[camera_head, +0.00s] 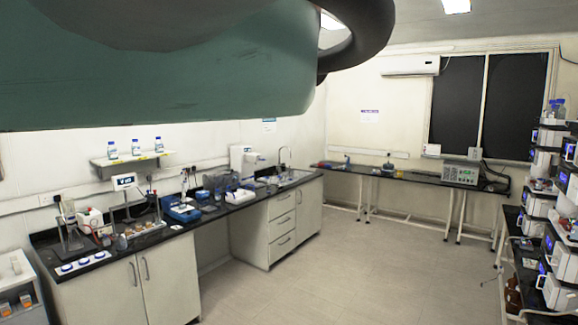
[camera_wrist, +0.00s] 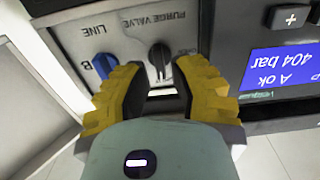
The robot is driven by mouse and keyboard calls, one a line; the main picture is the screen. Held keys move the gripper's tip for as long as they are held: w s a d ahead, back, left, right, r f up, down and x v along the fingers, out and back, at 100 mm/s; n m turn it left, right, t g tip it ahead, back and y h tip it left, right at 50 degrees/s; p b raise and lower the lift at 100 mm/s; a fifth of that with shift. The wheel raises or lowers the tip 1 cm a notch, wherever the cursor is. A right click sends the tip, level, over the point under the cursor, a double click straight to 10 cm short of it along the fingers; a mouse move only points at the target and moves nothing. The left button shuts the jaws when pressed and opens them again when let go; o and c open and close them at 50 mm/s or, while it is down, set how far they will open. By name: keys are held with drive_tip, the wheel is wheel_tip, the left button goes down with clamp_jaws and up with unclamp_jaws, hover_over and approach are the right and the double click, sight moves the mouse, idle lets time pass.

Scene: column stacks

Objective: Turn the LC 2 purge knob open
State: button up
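In the wrist view the black purge knob (camera_wrist: 159,56) sits on a pale panel (camera_wrist: 130,48) under the upside-down words PURGE VALVE. A light pointer mark on it runs roughly up and down in the picture. My gripper (camera_wrist: 160,82) has yellow fingertips spread apart, one on each side below the knob. The knob shows in the gap between them, and I see no contact. No LC 2 label is readable. The head view shows stacks of instruments (camera_head: 556,190) at the right edge; my gripper is not in that view.
A blue knob (camera_wrist: 105,66) marked B, beside the word LINE, is close to the left fingertip. Right of the panel is a dark unit with a blue display (camera_wrist: 283,67) reading 404 bar. The floor (camera_head: 350,265) in the room's middle is clear. A lab bench (camera_head: 190,235) stands left.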

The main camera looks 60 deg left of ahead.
drive_tip(key=shift+p+x, duration=0.3)
drive_tip(key=shift+x, duration=0.55)
clamp_jaws()
